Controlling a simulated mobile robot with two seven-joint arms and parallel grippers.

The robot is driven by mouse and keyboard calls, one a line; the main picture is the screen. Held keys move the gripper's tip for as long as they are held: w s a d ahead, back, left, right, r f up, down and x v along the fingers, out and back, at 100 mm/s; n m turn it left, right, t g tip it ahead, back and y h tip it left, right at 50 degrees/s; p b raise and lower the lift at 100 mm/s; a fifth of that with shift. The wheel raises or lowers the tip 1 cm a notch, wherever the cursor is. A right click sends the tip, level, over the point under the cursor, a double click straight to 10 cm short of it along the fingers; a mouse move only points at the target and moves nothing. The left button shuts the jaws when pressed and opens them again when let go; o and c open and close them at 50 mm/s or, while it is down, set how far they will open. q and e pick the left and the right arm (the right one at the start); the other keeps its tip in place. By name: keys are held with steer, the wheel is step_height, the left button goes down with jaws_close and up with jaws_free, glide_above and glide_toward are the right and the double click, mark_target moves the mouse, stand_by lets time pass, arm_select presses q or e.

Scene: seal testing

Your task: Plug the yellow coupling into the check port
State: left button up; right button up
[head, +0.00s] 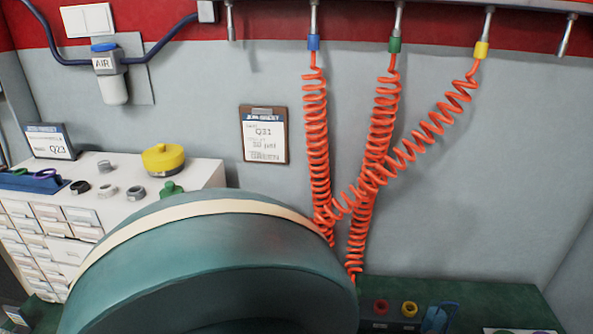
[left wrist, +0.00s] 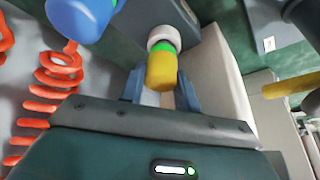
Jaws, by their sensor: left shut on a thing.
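In the left wrist view the yellow coupling (left wrist: 161,72) sits between the two blue fingers of my left gripper (left wrist: 161,92), which is shut on it. A green band and a pale grey ring (left wrist: 161,36) show at its far end, close to a dark grey block (left wrist: 178,12). I cannot tell whether coupling and block touch, or whether this is the check port. In the head view my own large teal arm link hides the left gripper and the coupling. A dark box there carries a red ring (head: 380,307) and a yellow ring (head: 409,309). My right gripper is not in view.
Orange coiled hoses (head: 316,130) hang from blue, green and yellow fittings on the overhead rail. A blue cylinder (left wrist: 80,16) and a coil (left wrist: 55,80) are left of my left gripper. A white drawer cabinet (head: 120,208) with loose fittings and a yellow-topped part (head: 163,159) stands left.

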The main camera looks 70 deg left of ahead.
arm_select(q)
steer(key=shift+f, duration=0.15)
steer(key=o, duration=1.1)
steer(key=p+v, duration=0.2)
steer(key=v, duration=1.1)
